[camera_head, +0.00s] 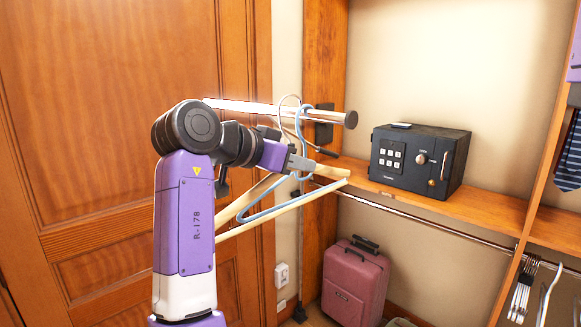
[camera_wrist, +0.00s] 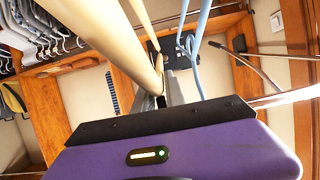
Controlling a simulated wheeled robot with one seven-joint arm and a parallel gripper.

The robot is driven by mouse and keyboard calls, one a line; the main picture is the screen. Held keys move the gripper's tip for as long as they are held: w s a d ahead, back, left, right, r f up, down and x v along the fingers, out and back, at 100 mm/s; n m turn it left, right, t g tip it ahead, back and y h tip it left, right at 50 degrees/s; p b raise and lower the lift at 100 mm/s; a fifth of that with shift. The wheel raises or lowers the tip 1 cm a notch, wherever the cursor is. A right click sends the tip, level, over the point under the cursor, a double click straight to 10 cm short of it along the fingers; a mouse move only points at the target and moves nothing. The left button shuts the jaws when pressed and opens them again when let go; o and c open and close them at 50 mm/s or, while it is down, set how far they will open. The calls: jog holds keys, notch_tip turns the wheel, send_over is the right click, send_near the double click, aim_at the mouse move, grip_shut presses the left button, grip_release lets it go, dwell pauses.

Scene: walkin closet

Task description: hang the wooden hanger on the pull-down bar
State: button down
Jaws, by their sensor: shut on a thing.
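The wooden hanger (camera_head: 268,217) is pale wood with a thin metal hook. My gripper (camera_head: 300,163) is shut on it near the neck; in the wrist view its wooden bar (camera_wrist: 108,38) crosses close to the camera, above my gripper (camera_wrist: 175,92). A light blue hanger (camera_head: 258,214) overlaps it, just beside the fingers, and also shows in the wrist view (camera_wrist: 199,42). A bright horizontal bar (camera_head: 245,106) with a dark end cap runs behind the hooks. The wooden hanger's hook overlaps this bar in the head view; I cannot tell whether it rests on it.
A black safe (camera_head: 420,160) stands on the wooden shelf (camera_head: 490,207). A thin metal rail (camera_head: 410,216) runs below that shelf. A dusky pink suitcase (camera_head: 354,285) stands on the floor. A closed wooden door (camera_head: 100,120) is at left. Several hangers (camera_wrist: 40,30) hang at left in the wrist view.

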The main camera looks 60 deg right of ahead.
jog(key=shift+s+d+b, duration=0.1)
jog(key=shift+s+d, duration=0.35)
jog(key=shift+d, duration=1.4)
jog(key=shift+s+d+b, duration=0.15)
jog(key=shift+s+d, duration=0.3)
jog(key=shift+d, duration=1.45)
jog(key=shift+s+d+b, duration=0.1)
jog(key=shift+s+d, duration=0.35)
jog(key=shift+d, duration=1.4)
jog(key=shift+f+b, duration=0.8)
jog(key=shift+f, duration=0.7)
jog(key=c, duration=1.3)
grip_release()
jog(key=shift+b+v, duration=0.75)
jog(key=shift+v, duration=3.15)
